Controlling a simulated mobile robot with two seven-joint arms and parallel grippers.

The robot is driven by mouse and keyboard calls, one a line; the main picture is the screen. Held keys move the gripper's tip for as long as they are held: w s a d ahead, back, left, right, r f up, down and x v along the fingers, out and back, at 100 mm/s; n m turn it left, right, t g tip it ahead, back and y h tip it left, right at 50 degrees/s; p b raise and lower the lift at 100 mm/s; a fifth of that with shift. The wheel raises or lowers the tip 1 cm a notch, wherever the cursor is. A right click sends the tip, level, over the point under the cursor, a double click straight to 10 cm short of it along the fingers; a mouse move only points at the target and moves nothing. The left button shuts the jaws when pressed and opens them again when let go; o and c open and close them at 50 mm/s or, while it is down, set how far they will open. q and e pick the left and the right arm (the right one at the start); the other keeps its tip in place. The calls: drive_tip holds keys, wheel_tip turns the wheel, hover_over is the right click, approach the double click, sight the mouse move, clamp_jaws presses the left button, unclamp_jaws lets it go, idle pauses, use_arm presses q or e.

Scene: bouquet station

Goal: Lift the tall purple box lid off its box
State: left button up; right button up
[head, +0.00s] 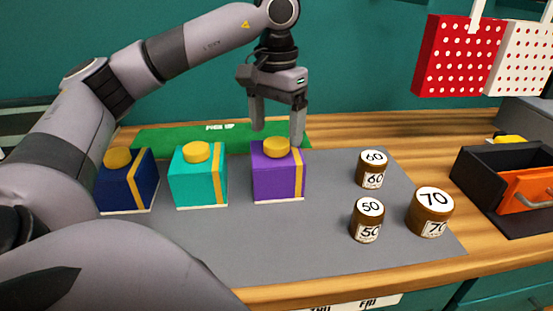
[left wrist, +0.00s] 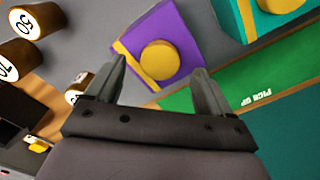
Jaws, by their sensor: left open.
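The tall purple box lid (head: 277,178) sits on its box, whose white base shows as a thin strip at the bottom. It has a yellow stripe and a round yellow knob (head: 277,150) on top. In the left wrist view the purple lid (left wrist: 183,32) and its knob (left wrist: 159,59) lie beyond the fingertips. My left gripper (head: 278,140) is open and empty, pointing down, with its fingers above and just behind the lid. It seems to touch nothing. My right gripper is not in view.
A teal box (head: 196,183) and a navy box (head: 124,186) stand left of the purple one. Jars marked 60 (head: 371,170), 50 (head: 367,220) and 70 (head: 430,212) stand right. A green pick-up mat (head: 165,139) lies behind. Grey mat (head: 260,245) in front is clear.

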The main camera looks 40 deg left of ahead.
use_arm(q)
drive_tip(key=shift+f, duration=1.35)
drive_tip(key=c, duration=1.4)
wheel_tip(320, 180, up, 7)
drive_tip(key=shift+f, duration=0.15)
drive_tip(key=shift+r+p, duration=3.75)
drive_tip(key=shift+r, duration=2.95)
